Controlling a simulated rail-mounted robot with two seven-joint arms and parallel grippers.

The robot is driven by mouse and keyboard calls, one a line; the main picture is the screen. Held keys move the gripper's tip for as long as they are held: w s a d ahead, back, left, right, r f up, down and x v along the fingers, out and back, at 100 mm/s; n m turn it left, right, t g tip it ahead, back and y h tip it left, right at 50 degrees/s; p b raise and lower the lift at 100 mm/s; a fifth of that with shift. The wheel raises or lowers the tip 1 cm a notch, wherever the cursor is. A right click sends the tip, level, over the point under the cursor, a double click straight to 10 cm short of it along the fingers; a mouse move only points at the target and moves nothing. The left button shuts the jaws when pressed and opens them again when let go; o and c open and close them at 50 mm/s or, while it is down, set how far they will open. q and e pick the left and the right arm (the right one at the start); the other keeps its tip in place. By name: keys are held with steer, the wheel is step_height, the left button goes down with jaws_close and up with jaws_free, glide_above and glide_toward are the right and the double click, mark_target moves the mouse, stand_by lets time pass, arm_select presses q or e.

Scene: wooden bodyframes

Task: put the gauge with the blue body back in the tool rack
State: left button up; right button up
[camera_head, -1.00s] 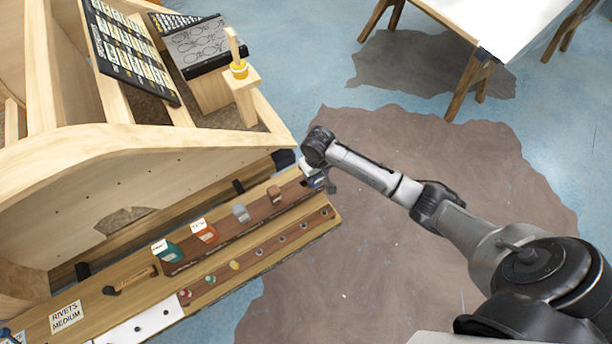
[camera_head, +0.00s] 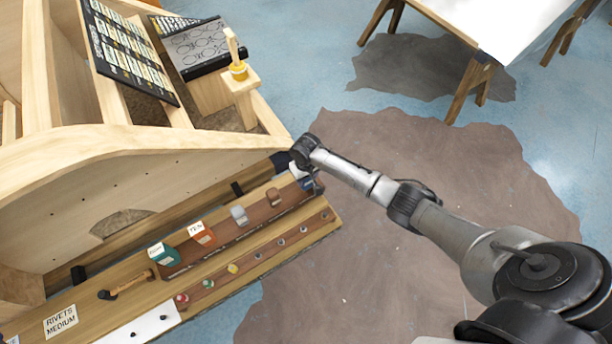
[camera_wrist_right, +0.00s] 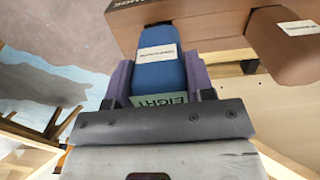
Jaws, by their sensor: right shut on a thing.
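My right gripper (camera_head: 313,186) is at the far right end of the tool rack (camera_head: 257,223). In the right wrist view its purple fingers (camera_wrist_right: 157,82) are shut on the gauge with the blue body (camera_wrist_right: 158,45), which has a white label and a green tag reading "EIGHT". The gauge's far end meets the brown rack edge (camera_wrist_right: 205,22) in that view; I cannot tell if it is seated. In the head view the gauge is mostly hidden by the gripper. My left gripper is not in view.
A brown gauge (camera_head: 274,197) sits beside the held one, then grey (camera_head: 239,215), orange (camera_head: 204,236) and teal (camera_head: 164,256) ones along the rack. A wooden frame (camera_head: 150,170) rises behind the rack.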

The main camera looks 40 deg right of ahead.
steer(key=shift+f, duration=0.3)
steer(key=o, duration=1)
steer(key=shift+o, duration=0.5)
